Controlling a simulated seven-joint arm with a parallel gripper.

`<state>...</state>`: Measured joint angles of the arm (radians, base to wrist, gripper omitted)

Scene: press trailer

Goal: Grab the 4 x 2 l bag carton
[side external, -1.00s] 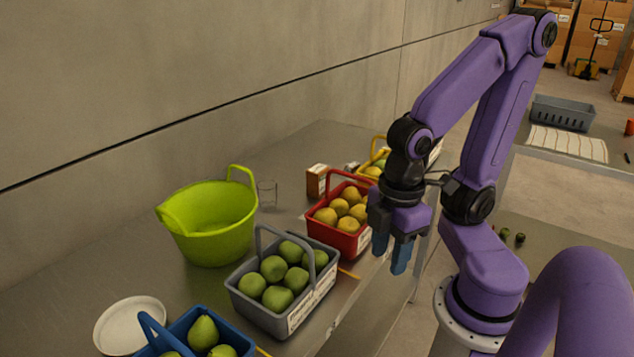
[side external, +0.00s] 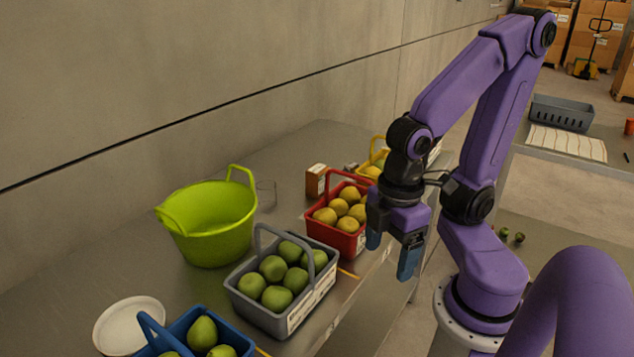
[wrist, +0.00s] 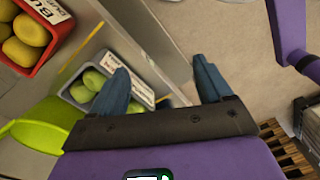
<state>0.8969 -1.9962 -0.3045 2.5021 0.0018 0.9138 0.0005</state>
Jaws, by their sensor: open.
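A small brown carton (side external: 316,181) with a pale label stands on the steel counter behind the red basket in the side view. Its print is too small to read, so I cannot tell if it is the 4 x 2 l bag carton. Larger brown cartons (side external: 583,30) are stacked in the far background. My gripper (side external: 391,252) is open and empty, pointing down at the counter's front edge, right of the red basket. In the wrist view its two blue fingers (wrist: 163,85) stand apart with nothing between them.
A red basket (side external: 322,229) of yellow fruit and a grey basket (side external: 262,319) of green fruit line the counter's front. A green tub (side external: 215,235), white plate (side external: 128,325), clear glass (side external: 266,194), and blue (side external: 238,333) and yellow baskets stand around. Floor is open beyond the edge.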

